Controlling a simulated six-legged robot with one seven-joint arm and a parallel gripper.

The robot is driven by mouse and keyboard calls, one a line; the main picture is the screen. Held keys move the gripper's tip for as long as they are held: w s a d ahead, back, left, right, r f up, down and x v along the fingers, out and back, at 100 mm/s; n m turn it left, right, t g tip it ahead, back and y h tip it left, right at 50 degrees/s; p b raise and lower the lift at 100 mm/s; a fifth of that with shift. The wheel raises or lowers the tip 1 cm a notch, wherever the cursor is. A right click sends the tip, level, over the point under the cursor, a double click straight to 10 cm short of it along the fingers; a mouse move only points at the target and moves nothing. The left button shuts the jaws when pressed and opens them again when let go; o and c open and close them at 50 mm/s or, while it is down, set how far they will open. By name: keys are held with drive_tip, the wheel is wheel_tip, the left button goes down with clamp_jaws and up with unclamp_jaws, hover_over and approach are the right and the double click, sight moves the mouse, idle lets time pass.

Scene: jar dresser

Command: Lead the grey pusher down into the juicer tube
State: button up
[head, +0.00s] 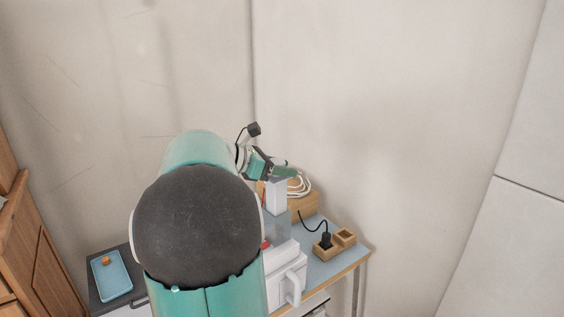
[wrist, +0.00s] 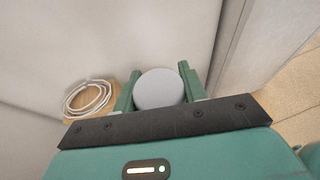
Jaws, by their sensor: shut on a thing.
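The grey pusher (wrist: 158,90) shows its round top between the two green fingers of my gripper (wrist: 159,74) in the wrist view. My gripper is shut on it. In the head view my gripper (head: 282,172) is at the pusher's top, and the pale pusher (head: 277,196) hangs upright below it. The white juicer (head: 286,272) stands on the table under the pusher. A greyish part that may be its tube (head: 282,226) lies just below the pusher. I cannot tell whether the pusher's lower end is inside the tube. My arm hides the juicer's left side.
A wooden box with a coiled white cable (head: 300,188) stands behind the juicer. A wooden holder (head: 330,246) with a black plug is at the right. A blue tray (head: 111,276) with an orange thing lies at the left. Walls (head: 380,110) rise close behind the table.

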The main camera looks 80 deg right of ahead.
drive_tip(key=shift+f, duration=1.25)
drive_tip(key=o, duration=1.3)
drive_tip(key=shift+o, duration=0.2)
drive_tip(key=v, duration=1.3)
drive_tip(key=shift+w+a, duration=0.25)
drive_tip(key=shift+w+r, duration=0.1)
drive_tip(key=shift+r, duration=0.05)
